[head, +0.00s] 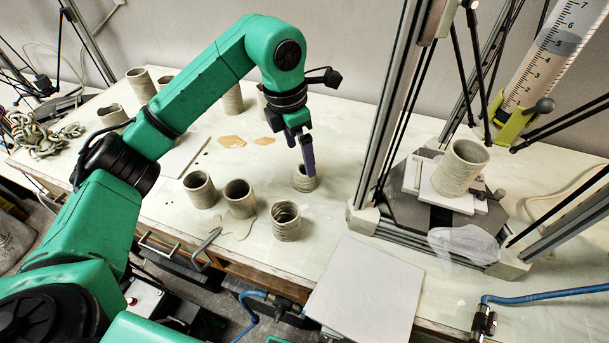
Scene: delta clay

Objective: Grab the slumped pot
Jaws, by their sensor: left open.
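My left gripper (306,160) comes down from above at a short, ridged grey clay pot (306,183), with its dark fingertips at the pot's rim. The jaws are open, seen nearly edge-on, and I cannot tell whether a finger is inside the pot or touching it. This pot is lower than its neighbours and looks sunken. Another ridged pot (286,224) stands just in front of it, with uneven coils. A taller pot (460,169) leans on the printer's white plate at the right. My right gripper is not in view.
Two pots, one left (200,190) and one middle (239,200), stand left of the gripper. More pots stand at the back left. The printer frame (363,218) rises close on the right. A white board (366,292) lies at the table's front edge, and a rope pile (42,134) lies far left.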

